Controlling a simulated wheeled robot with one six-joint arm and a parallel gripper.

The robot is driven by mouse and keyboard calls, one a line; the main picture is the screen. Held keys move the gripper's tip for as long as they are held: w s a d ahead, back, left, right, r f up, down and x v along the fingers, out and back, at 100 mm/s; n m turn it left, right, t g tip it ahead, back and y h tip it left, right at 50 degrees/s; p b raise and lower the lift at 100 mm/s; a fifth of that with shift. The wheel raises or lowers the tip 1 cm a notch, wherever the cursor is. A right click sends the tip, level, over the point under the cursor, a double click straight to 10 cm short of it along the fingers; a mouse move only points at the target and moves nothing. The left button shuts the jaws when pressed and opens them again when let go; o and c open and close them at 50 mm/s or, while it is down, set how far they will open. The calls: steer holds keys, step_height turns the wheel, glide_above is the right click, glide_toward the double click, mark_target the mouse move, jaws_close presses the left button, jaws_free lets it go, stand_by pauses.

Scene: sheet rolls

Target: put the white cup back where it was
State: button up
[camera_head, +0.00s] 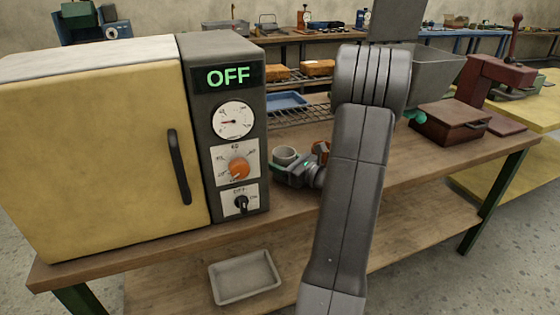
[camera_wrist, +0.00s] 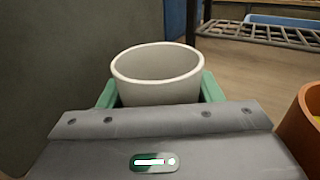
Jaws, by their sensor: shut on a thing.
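The white cup (camera_head: 285,155) is upright beside the oven's control panel in the head view. It fills the middle of the wrist view (camera_wrist: 158,68), with its open rim up and no contents showing. My gripper (camera_head: 283,168) is shut on the cup. Its green fingers lie on either side of the cup in the wrist view (camera_wrist: 157,92). The cup's lower part is hidden behind the gripper body, so I cannot tell whether it touches the bench.
A yellow oven (camera_head: 95,150) with a grey panel reading OFF stands left. A wire rack (camera_head: 300,113) and blue tray (camera_head: 287,100) are behind. An orange-brown container (camera_wrist: 308,125) is close at the right. A grey tray (camera_head: 244,277) sits on the lower shelf.

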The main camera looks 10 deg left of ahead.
steer(key=shift+f, duration=0.2)
steer(key=o, duration=1)
steer(key=shift+r, duration=0.1)
steer(key=shift+r, duration=0.2)
steer(key=v, duration=1.2)
steer(key=shift+f, duration=0.1)
